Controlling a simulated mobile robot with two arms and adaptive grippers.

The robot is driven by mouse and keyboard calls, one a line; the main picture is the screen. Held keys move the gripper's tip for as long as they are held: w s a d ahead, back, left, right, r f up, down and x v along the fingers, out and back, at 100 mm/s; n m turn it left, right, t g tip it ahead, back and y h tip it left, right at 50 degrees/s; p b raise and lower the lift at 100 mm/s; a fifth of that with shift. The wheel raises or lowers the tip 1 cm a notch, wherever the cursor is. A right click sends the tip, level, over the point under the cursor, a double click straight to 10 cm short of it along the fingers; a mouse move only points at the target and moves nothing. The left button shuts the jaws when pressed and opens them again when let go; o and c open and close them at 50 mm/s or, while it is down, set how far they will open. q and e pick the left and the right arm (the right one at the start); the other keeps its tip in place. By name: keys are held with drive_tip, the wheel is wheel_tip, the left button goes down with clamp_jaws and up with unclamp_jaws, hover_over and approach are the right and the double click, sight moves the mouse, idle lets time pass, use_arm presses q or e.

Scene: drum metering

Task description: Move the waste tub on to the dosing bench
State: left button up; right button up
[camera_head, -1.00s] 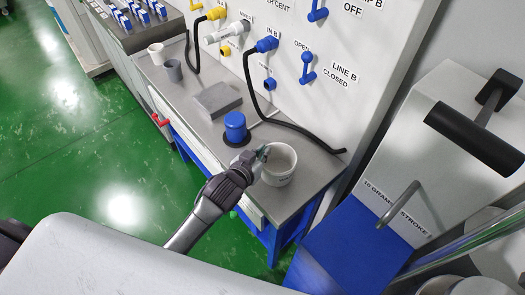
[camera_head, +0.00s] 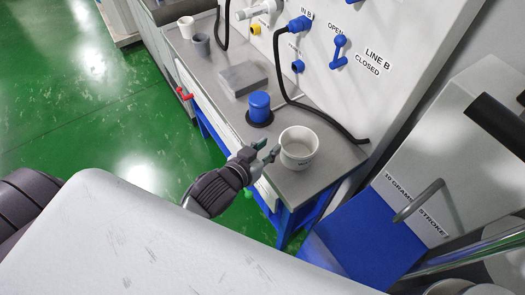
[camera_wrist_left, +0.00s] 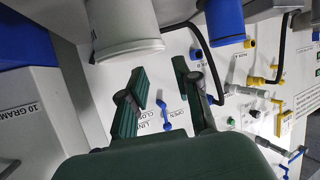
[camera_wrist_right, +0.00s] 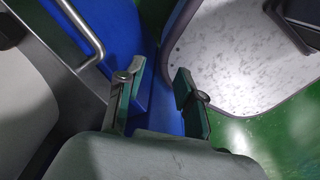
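The waste tub (camera_head: 299,148), a white open-topped tub, stands upright on the grey-topped bench (camera_head: 316,184) near its front right corner. No sign tells whether this is the dosing bench. In the left wrist view the tub (camera_wrist_left: 128,32) shows at the top, beyond the fingers. My left gripper (camera_head: 266,149) is just left of the tub in the head view, its fingers spread and empty. Its spread fingers (camera_wrist_left: 160,72) also show in the left wrist view. My right gripper (camera_wrist_right: 158,72) is open and empty; the head view does not show it.
A blue cylinder (camera_head: 260,107) on a dark base stands left of the tub. A black hose (camera_head: 325,117) runs behind the tub. The dispenser marked "10 grams stroke" (camera_head: 440,150) stands right.

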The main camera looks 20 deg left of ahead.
use_arm(q)
drive_tip(key=shift+v, duration=1.25)
